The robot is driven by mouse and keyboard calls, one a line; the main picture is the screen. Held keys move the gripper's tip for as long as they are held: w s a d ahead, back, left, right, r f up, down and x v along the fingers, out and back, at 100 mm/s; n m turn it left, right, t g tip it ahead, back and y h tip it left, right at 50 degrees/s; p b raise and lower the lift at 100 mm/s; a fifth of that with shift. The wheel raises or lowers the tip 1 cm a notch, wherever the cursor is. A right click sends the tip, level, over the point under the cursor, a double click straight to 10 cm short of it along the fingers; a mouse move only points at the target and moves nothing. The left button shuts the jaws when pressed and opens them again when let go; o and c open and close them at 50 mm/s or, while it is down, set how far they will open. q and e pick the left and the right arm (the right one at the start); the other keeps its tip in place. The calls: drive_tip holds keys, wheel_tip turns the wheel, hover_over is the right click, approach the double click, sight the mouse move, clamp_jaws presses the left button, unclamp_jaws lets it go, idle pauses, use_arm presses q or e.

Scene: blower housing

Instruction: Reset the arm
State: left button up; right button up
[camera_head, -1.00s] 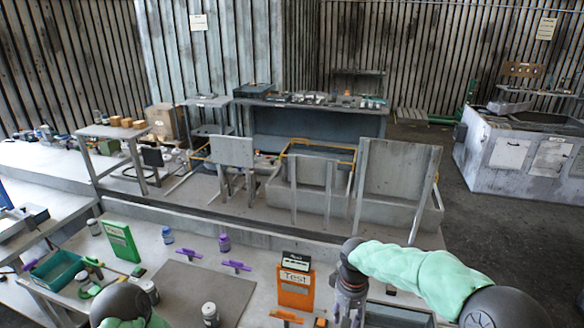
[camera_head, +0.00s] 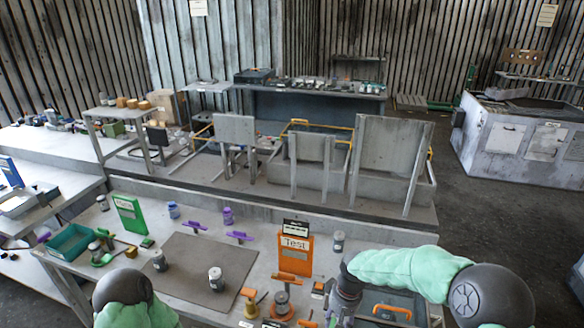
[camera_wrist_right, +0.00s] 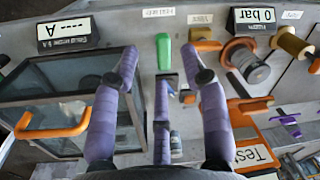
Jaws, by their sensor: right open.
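My right gripper (camera_head: 340,302) hangs down over the front right of the workbench (camera_head: 225,258), just right of the orange Test box (camera_head: 293,255). In the right wrist view its purple fingers (camera_wrist_right: 165,72) are spread wide with nothing between them. The bench top lies beyond the fingertips, with a small green item (camera_wrist_right: 164,50) near them. My right arm (camera_head: 410,268), in a mint-green sleeve, reaches in from the right. My left arm (camera_head: 125,292) shows only as a dark joint and sleeve at the bottom left; its gripper is out of view.
A glass-lidded case with an orange handle (camera_wrist_right: 52,122) is close to the right gripper. Spools (camera_wrist_right: 245,62) and a pressure display (camera_wrist_right: 252,20) stand nearby. A mat (camera_head: 195,272) with jars, a green box (camera_head: 129,214) and a teal bin (camera_head: 70,243) occupy the left.

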drive_tip(key=s+a+f+m+y+b, duration=0.1)
drive_tip(key=s+f+b, duration=0.3)
drive_tip(key=s+f, duration=0.7)
drive_tip(key=s+a+f+m+y+b, duration=0.1)
drive_tip(key=s+f+m+b, duration=0.3)
drive_tip(key=s+f, duration=0.7)
wheel_tip(320, 180, down, 7)
drive_tip(key=shift+a+r+t+y, duration=0.1)
drive_tip(key=shift+a+t+y, duration=0.25)
drive_tip(key=shift+a, duration=0.3)
